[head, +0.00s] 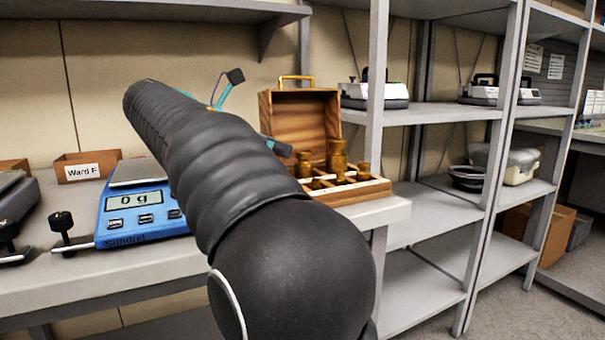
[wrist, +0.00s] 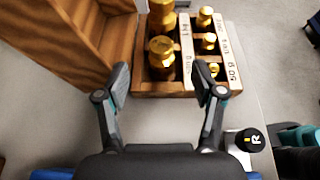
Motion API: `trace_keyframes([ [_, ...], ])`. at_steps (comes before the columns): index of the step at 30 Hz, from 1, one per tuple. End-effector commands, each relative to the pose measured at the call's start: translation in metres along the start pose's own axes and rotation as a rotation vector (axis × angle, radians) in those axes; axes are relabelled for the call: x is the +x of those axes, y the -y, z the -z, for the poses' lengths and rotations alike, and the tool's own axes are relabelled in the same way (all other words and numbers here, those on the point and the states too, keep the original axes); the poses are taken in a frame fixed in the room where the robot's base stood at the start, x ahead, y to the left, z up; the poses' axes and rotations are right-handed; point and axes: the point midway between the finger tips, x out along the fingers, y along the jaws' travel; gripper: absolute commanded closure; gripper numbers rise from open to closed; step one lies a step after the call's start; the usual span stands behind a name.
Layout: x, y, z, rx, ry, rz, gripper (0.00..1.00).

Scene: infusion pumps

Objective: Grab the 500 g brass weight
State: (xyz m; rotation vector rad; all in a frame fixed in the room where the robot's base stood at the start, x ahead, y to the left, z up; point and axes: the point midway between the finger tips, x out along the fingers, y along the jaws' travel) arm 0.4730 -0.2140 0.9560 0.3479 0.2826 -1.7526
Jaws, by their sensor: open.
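A wooden box (head: 348,194) with its lid up holds several brass weights on the shelf. In the wrist view, the nearer of the two large weights, the 500 g brass weight (wrist: 162,58), stands upright in its compartment beside a blurred label. It also shows in the head view (head: 303,166), left of the tallest weight (head: 337,157). My gripper (wrist: 164,74) is open and empty. In the wrist view its fingertips appear on either side of the 500 g weight's near edge, apart from it. My arm hides much of my gripper in the head view.
The raised lid (wrist: 92,40) stands close to my left finger in the wrist view. Smaller weights (wrist: 208,41) sit in the row to the right. A blue scale (head: 135,215) reading 0 g and a Ward F bin (head: 88,166) are on the left. Bare shelf lies before the box.

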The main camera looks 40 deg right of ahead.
Motion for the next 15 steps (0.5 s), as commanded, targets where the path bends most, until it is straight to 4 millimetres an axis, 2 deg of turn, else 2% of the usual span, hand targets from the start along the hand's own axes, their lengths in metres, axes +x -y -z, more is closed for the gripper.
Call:
trace_keyframes([
  [3,0.016,0.0,0.001,0.001,0.0,0.002,0.32],
  [11,0.034,0.001,0.003,0.001,-0.001,0.004,0.32],
  [15,0.054,0.002,0.009,0.002,-0.001,0.005,0.32],
])
